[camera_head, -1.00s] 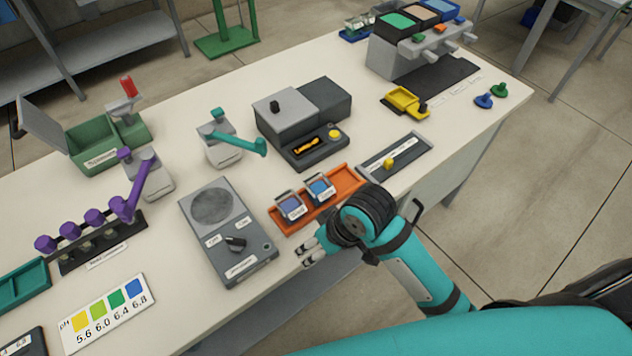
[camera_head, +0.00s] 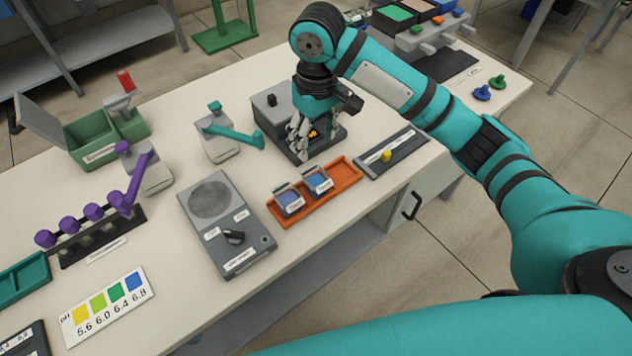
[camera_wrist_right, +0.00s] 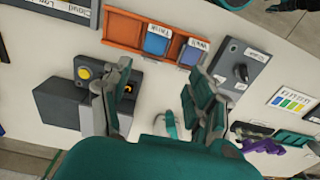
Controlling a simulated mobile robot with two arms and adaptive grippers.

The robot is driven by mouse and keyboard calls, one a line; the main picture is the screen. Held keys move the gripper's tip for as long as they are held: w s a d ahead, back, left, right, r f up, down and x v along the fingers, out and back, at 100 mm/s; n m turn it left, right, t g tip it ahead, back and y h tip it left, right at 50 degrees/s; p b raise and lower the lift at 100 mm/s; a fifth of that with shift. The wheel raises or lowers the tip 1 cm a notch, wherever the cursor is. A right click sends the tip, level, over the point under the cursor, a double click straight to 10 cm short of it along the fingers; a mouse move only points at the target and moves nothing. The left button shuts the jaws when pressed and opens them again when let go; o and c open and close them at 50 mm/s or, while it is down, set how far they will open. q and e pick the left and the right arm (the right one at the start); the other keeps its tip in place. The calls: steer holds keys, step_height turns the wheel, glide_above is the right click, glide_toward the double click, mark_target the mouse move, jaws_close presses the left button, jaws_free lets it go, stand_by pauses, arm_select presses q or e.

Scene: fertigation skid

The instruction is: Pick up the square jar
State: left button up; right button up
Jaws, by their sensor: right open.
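Two square jars with blue contents and pale labels stand side by side at the left end of an orange tray (camera_head: 345,187): a left jar (camera_head: 289,201) and a right jar (camera_head: 318,181). In the right wrist view the right jar (camera_wrist_right: 157,42) and the left jar (camera_wrist_right: 191,54) show beyond the fingers, apart from them. My right gripper (camera_head: 301,148) is open and empty, pointing down over the front of a grey boxy device (camera_head: 273,108), behind the tray. Its spread fingers also show in the right wrist view (camera_wrist_right: 163,92). My left gripper is not in view.
A teal-levered dispenser (camera_head: 222,139) stands left of my right gripper. A grey dial device (camera_head: 222,220) is left of the tray, and a dark tray with a yellow knob (camera_head: 392,155) is right of it. A purple-topped rack (camera_head: 95,232) is farther left.

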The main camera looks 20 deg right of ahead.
glide_toward(316, 182)
steer(key=shift+s+a+f, duration=0.15)
steer(key=shift+s, duration=0.5)
steer(key=shift+s+a+f, duration=0.15)
steer(key=shift+s+f, duration=0.05)
steer(key=shift+s, duration=0.4)
steer(key=shift+w+a+f+p, duration=0.1)
steer(key=shift+f+p, duration=0.2)
steer(key=shift+f, duration=1.15)
steer(key=shift+w+f+p, duration=0.1)
steer(key=shift+f+p, duration=0.15)
steer(key=shift+f, duration=1.25)
steer(key=shift+c, duration=0.4)
steer(key=c, duration=0.9)
